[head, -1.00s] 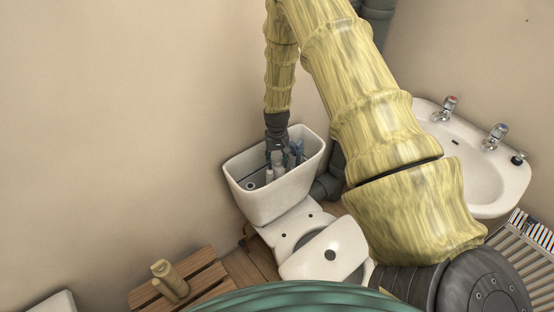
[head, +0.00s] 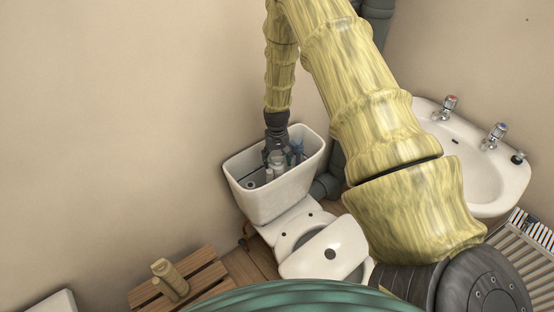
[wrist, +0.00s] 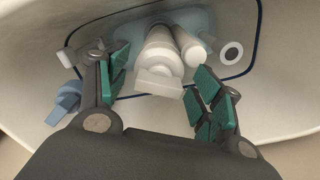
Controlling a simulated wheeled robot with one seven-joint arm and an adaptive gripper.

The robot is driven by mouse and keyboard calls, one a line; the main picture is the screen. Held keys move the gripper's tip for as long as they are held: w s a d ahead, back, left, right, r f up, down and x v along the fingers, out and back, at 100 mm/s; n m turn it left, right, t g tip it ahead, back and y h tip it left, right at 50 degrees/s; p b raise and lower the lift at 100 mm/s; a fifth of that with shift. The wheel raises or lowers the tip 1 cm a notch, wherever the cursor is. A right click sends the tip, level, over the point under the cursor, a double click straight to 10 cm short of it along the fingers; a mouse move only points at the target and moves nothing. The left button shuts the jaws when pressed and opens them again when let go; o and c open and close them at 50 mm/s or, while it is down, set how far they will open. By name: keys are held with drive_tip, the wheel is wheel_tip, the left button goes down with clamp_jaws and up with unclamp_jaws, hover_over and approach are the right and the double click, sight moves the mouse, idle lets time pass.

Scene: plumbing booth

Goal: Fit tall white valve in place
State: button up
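The tall white valve (wrist: 160,62) stands inside the cistern, seen from above in the wrist view with a blocky white top towards me. A thinner white tube (wrist: 190,46) runs right beside it. In the head view the white parts (head: 278,160) show just below my gripper (head: 274,152). In the wrist view my gripper (wrist: 157,95) has its teal-padded fingers spread on either side of the valve's top, with gaps showing. The valve's foot is hidden, so I cannot tell how it sits on the pale blue patch on the cistern floor.
The open white cistern (head: 280,200) has walls close around my gripper. A blue fitting (wrist: 66,100) is near the left finger, and a white ring with a dark hole (wrist: 231,53) is at the right. The toilet (head: 325,250), basin (head: 480,175) and slatted wooden stool (head: 195,280) stand around.

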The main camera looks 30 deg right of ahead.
wheel_tip(320, 180, up, 12)
idle(0.9)
idle(0.6)
